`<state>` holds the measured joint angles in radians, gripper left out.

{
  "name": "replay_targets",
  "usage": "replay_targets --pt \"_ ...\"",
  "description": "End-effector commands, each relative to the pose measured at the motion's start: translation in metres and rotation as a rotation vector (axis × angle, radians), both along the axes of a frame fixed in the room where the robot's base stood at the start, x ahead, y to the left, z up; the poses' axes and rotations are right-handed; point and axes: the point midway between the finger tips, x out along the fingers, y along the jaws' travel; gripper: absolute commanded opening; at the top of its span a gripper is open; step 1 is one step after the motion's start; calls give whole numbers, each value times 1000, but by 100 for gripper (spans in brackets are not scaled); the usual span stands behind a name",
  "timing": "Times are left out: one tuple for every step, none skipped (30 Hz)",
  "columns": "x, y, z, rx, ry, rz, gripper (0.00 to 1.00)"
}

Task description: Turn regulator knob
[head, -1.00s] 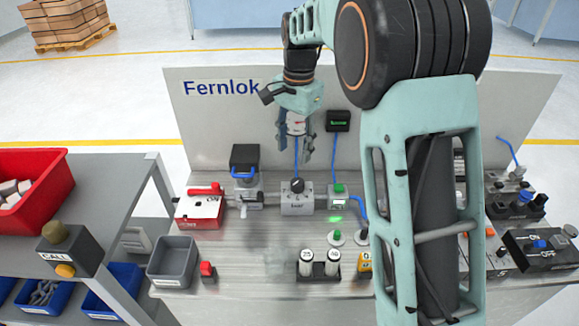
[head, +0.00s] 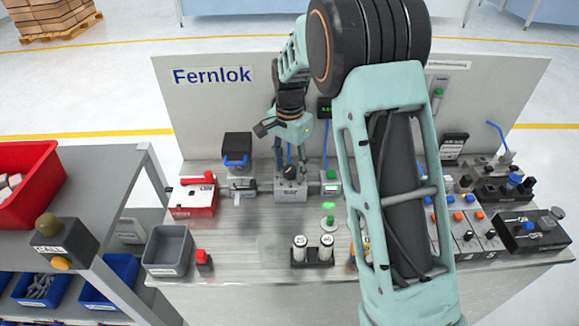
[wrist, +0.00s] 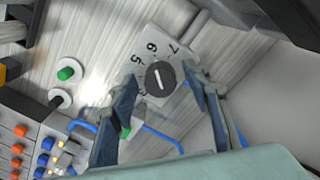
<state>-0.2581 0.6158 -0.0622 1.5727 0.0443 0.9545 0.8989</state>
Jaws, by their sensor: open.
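The regulator is a grey block (head: 291,191) on the bench in the head view, with a black knob (head: 290,173) on top. In the wrist view the round black knob (wrist: 160,78) carries a white pointer line. The plate (wrist: 151,50) around it shows the numbers 5, 6 and 7. My gripper (head: 291,166) is open and points down over the regulator. In the wrist view its two blue-grey fingers stand on either side of the knob, with gaps visible. I cannot tell how far the tips are above the plate. The gauge behind is mostly hidden by my gripper.
A red box (head: 192,201) and a grey valve with a blue-handled black block (head: 238,150) stand left of the regulator. A green-button unit (head: 330,184) with blue hoses is close on its right. The Fernlok back panel (head: 215,105) rises behind.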

Motion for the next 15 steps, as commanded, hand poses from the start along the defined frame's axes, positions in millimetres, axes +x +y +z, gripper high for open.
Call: replay_targets --pt "0 0 0 0 0 0 44" --pt "0 0 0 0 0 0 44" --pt "0 0 0 0 0 0 44" --pt "0 0 0 0 0 0 44" --pt "0 0 0 0 0 0 44" --pt "0 0 0 0 0 0 44" --pt "0 0 0 0 0 0 41" --pt "0 0 0 0 0 0 38" --pt "0 0 0 0 0 0 33" --pt "0 0 0 0 0 0 30" --pt "0 0 0 0 0 0 27" --pt "0 0 0 0 0 0 22" --pt "0 0 0 0 0 0 19" --pt "0 0 0 0 0 0 16" --pt "0 0 0 0 0 0 11"
